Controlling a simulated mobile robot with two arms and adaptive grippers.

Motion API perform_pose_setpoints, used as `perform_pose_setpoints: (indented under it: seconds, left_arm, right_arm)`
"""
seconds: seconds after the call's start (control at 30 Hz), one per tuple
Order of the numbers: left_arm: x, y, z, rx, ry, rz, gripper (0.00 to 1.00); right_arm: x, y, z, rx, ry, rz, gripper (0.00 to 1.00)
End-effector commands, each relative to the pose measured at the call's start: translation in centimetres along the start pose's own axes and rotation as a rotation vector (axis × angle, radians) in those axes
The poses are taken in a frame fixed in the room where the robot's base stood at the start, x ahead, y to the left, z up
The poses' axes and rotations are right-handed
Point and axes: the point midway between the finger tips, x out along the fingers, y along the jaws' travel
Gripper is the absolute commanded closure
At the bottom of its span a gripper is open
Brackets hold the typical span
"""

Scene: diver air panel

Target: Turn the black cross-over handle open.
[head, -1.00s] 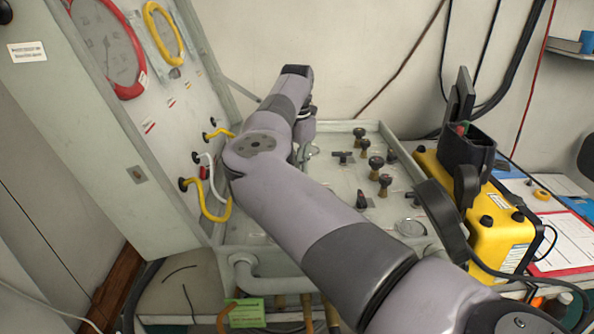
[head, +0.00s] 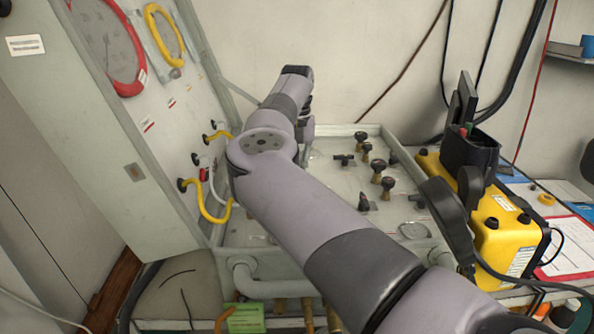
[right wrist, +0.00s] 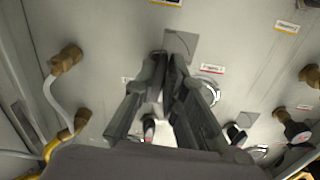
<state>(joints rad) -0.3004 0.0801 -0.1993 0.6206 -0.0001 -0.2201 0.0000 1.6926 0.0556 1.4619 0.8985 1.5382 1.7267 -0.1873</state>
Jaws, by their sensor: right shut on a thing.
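My right arm reaches across the head view from the bottom right to the back left of the air panel (head: 325,220). It hides its own gripper there. In the right wrist view my right gripper (right wrist: 168,62) has its fingertips close together, in front of a small square grey plate (right wrist: 184,43) on the panel. The fingers are shut on the black cross-over handle, which is largely hidden between them. I cannot read the angle of the handle. My left gripper is in neither view.
Several dark knobs (head: 378,165) stand on the panel right of my arm. A lid with a red hose (head: 135,88) and yellow hoses (head: 207,212) rises at left. A yellow box (head: 503,238) stands at right. The wrist view shows brass fittings (right wrist: 66,60) beside the fingers.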

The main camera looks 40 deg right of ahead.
Motion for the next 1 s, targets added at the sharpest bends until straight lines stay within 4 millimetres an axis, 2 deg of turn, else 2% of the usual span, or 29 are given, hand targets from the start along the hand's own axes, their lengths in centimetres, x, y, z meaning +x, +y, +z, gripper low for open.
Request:
perform_pose_setpoints:
  seconds: [0.57, 0.6, 0.87, 1.0]
  left_arm:
    - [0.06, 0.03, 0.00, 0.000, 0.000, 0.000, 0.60]
    - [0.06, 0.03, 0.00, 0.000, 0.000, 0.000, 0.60]
    - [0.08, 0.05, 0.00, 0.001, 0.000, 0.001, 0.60]
    - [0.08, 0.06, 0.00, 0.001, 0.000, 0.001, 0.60]
  right_arm:
    - [-0.22, 0.03, 0.09, -0.030, -0.005, 0.001, 1.00]
    - [-0.22, 0.03, 0.09, -0.030, -0.005, 0.001, 0.86]
    - [-0.10, 0.02, 0.04, -0.029, -0.002, 0.000, 0.69]
    - [-0.06, 0.02, 0.02, -0.029, -0.001, 0.000, 0.69]
